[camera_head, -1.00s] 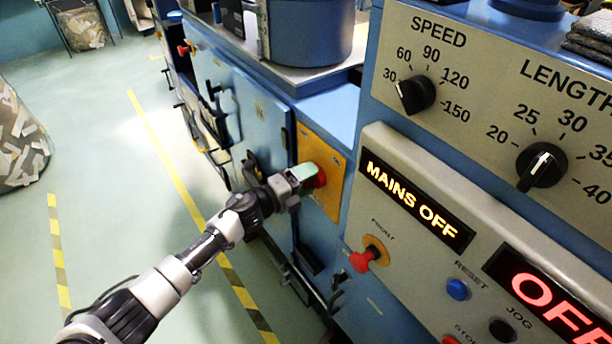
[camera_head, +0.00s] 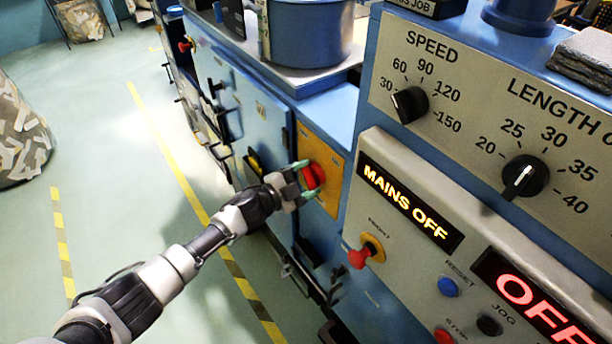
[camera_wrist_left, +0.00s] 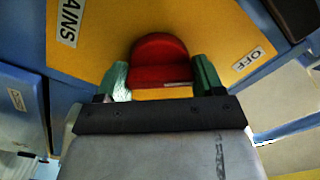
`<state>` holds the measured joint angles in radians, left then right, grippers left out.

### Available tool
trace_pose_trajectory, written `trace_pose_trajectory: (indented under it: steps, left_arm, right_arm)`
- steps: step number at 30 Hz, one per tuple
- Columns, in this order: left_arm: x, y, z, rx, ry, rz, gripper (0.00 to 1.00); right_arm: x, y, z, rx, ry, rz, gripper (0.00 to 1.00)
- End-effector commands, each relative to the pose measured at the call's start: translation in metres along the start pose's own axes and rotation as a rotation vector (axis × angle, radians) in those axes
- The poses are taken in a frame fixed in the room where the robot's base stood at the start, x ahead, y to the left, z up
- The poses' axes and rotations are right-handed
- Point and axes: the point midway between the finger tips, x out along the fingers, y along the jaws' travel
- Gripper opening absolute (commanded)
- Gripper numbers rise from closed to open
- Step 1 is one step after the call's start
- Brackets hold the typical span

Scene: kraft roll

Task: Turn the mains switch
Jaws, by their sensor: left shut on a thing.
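The mains switch (camera_head: 314,176) is a red rotary handle on a yellow plate (camera_head: 329,194) on the blue machine's side. My left gripper (camera_head: 306,178) is at the switch, its green fingers on either side of the red handle. In the left wrist view the red handle (camera_wrist_left: 160,62) sits between the two fingertips (camera_wrist_left: 162,78), shut on it. The plate there carries a "MAINS" label (camera_wrist_left: 70,20) and an "OFF" label (camera_wrist_left: 248,59). A lit display (camera_head: 408,203) reads "MAINS OFF". My right gripper is not in view.
The control panel to the right has a red front knob (camera_head: 364,254), a blue reset button (camera_head: 448,287) and black SPEED (camera_head: 410,104) and LENGTH (camera_head: 525,177) dials. A blue pot (camera_head: 308,32) stands on the machine. The floor on the left is open, with yellow marking lines.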

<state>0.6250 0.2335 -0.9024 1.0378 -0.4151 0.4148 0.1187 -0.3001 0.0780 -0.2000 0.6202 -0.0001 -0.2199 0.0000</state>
Motion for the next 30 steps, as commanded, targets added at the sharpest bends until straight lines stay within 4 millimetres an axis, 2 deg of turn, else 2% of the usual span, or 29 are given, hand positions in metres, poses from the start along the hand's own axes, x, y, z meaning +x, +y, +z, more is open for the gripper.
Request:
trace_pose_trajectory:
  steps: [9,24,25,30]
  left_arm:
    - [-0.0002,0.0007,0.0001,-0.102,0.000,0.002,0.44]
    - [-0.0003,0.0012,0.0004,-0.123,-0.001,0.001,0.44]
    - [-0.0003,0.0012,0.0004,-0.123,-0.001,0.001,0.71]
    - [-0.0002,0.0009,0.0003,-0.120,0.000,0.001,0.94]
  right_arm:
    - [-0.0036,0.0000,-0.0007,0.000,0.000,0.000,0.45]
    - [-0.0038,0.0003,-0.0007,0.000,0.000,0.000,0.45]
    - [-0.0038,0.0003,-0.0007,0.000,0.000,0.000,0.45]
    - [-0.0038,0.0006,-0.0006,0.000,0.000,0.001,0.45]
